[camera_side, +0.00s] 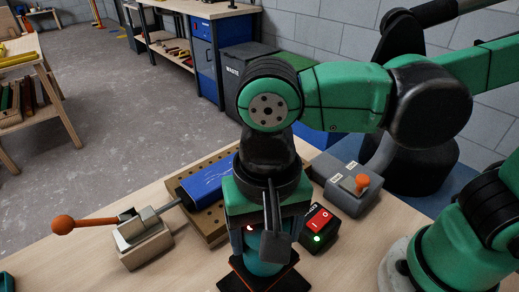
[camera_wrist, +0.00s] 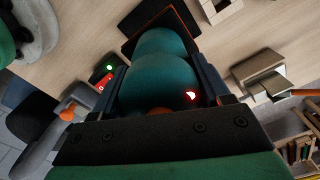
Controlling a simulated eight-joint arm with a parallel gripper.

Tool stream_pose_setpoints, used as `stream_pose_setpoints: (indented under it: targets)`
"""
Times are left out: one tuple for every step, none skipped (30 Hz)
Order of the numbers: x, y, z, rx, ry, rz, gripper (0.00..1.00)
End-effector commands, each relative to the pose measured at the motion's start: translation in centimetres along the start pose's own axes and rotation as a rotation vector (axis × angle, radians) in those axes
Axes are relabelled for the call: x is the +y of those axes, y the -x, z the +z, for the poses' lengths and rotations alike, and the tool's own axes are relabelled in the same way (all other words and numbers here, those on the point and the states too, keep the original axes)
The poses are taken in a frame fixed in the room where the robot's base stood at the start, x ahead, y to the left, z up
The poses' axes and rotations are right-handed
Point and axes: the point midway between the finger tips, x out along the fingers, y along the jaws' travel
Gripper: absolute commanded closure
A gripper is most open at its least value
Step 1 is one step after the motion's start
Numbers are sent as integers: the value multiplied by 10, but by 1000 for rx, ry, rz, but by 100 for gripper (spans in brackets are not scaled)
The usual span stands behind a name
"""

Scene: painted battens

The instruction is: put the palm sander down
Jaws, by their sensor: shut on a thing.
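The palm sander (camera_side: 262,268) has a rounded teal body and a flat dark square pad with an orange edge, low over the table at the bottom centre of the side view. My gripper (camera_side: 256,240) points down and is shut on its body. In the wrist view the sander (camera_wrist: 158,78) fills the space between my two dark fingers, and a small red light glows on it. The pad looks about level. I cannot tell whether it touches the wooden table (camera_side: 190,272); my fingers hide part of the body.
A clamp with an orange-knobbed handle (camera_side: 83,224) stands left. A switch box (camera_side: 318,228) with a lit green lamp and a grey box (camera_side: 346,188) with an orange knob stand close right.

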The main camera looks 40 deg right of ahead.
Motion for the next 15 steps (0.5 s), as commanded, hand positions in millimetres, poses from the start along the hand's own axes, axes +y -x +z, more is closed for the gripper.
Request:
stream_pose_setpoints:
  targets:
    - [-1,-9,0,0,0,0,100]
    - [0,-14,0,0,0,0,100]
    - [0,-20,0,0,0,0,100]
    - [0,-24,0,0,-1,0,100]
    - [-1,-27,0,0,-1,0,100]
    - [-1,-30,0,0,-1,0,100]
    - [-1,-32,0,0,-1,0,100]
    - [-1,-33,0,0,-1,0,100]
    - [-1,-35,0,0,-1,0,100]
    - [0,-36,0,0,-1,0,100]
    - [0,-38,0,0,-1,0,100]
    - [0,-41,0,0,-1,0,100]
    - [0,-44,0,0,-1,0,100]
    - [0,-48,0,0,-1,0,100]
    - [0,-53,0,0,-1,0,100]
